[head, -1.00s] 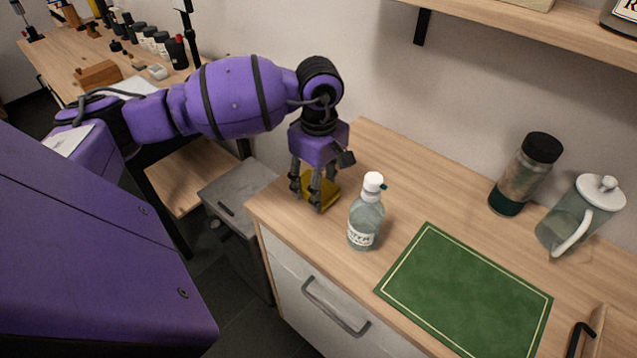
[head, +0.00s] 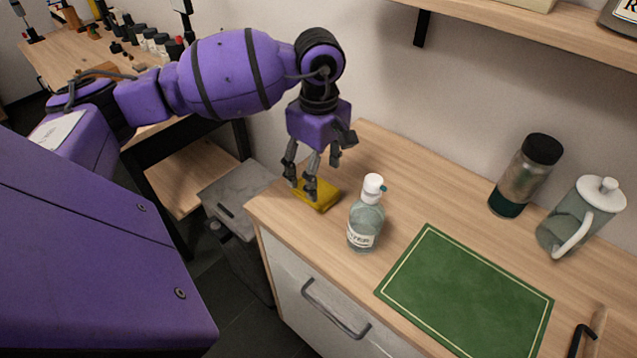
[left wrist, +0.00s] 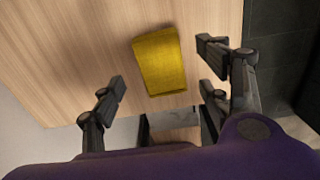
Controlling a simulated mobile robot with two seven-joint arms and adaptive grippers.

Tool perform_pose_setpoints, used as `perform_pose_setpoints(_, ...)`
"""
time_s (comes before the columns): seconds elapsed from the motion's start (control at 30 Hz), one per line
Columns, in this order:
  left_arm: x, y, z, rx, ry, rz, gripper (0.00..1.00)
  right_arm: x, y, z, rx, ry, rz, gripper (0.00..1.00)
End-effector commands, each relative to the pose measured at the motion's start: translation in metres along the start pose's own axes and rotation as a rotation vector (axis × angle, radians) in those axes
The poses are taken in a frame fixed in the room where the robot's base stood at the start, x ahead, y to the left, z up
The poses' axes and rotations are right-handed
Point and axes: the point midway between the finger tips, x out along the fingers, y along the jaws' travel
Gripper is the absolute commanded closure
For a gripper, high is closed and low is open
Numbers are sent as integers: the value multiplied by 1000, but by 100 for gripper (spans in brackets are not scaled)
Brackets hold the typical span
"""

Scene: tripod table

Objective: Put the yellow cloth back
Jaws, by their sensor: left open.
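The yellow cloth (head: 322,197) is a small folded pad lying flat on the wooden counter near its left end, left of a clear bottle. My left gripper (head: 304,190) is above it, pointing down, with its fingers spread and partly hiding the cloth. In the left wrist view the cloth (left wrist: 159,61) lies on the counter ahead of the open fingers of my left gripper (left wrist: 160,92), with nothing held between them. My right gripper is not seen.
A clear bottle with a white cap (head: 366,218) stands close to the right of the cloth. A green mat (head: 466,290) lies farther right. A dark-capped jar (head: 524,178) and a glass pitcher (head: 580,218) stand behind. The counter's left edge is near the cloth.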

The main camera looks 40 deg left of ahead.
Motion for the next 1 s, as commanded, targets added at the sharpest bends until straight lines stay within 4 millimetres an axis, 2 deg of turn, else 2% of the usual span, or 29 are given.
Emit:
perform_pose_setpoints(0.03,-13,1,-1,1,3,4,30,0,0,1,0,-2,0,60)
perform_pose_setpoints(0.2,-47,0,0,2,2,4,30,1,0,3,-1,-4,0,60)
perform_pose_setpoints(0.4,-69,0,0,1,0,-1,30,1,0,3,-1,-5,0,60)
perform_pose_setpoints(1.0,-74,0,0,1,0,-2,30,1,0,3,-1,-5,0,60)
